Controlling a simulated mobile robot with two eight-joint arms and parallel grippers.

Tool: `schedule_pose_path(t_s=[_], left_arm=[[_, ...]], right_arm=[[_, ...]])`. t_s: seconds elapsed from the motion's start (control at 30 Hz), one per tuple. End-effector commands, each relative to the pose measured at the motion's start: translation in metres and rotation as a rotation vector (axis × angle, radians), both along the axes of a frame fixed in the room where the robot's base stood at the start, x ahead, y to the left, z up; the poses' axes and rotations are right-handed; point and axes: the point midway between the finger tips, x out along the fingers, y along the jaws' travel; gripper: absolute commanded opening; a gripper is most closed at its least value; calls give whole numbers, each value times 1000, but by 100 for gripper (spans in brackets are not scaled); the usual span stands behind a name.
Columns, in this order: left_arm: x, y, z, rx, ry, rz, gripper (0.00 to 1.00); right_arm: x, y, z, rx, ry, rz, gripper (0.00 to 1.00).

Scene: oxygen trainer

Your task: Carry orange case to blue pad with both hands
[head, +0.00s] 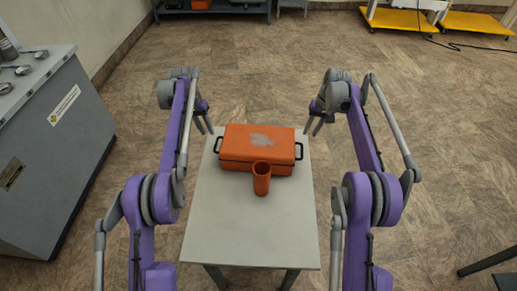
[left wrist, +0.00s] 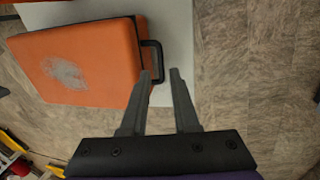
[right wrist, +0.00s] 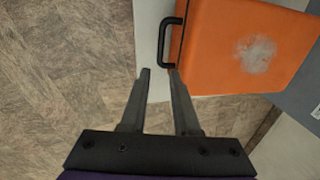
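The orange case (head: 240,145) lies flat on a small light grey table, with a pale worn patch on its lid and a black handle at each end. My left gripper (head: 205,125) is open and empty beside the left handle; in the left wrist view the handle (left wrist: 155,58) is just beyond the fingertips. My right gripper (head: 315,125) is open and empty off the right end of the case; in the right wrist view the right handle (right wrist: 166,45) is just beyond its fingertips. No blue pad shows in any view.
An orange cup (head: 262,180) stands on the table (head: 245,235) in front of the case. The table's near half is bare. A grey cabinet (head: 60,150) stands at the left. Yellow platforms (head: 400,22) are at the back right. Open tiled floor lies beyond the table.

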Motion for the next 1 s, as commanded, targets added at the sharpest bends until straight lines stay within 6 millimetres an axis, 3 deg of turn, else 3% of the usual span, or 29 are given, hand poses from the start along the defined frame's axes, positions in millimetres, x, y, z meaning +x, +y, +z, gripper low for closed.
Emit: schedule_pose_path(t_s=[0.33, 0.47, 1.0], left_arm=[[0, 0, -2, 0, 0, 0, 29], [0, -2, -12, 0, 0, 0, 29], [-2, -19, -96, 0, 0, -1, 29]], right_arm=[[0, 0, -2, 0, 0, 0, 30], [1, 2, -11, 0, 0, 0, 30], [2, 19, -96, 0, 0, 0, 30]])
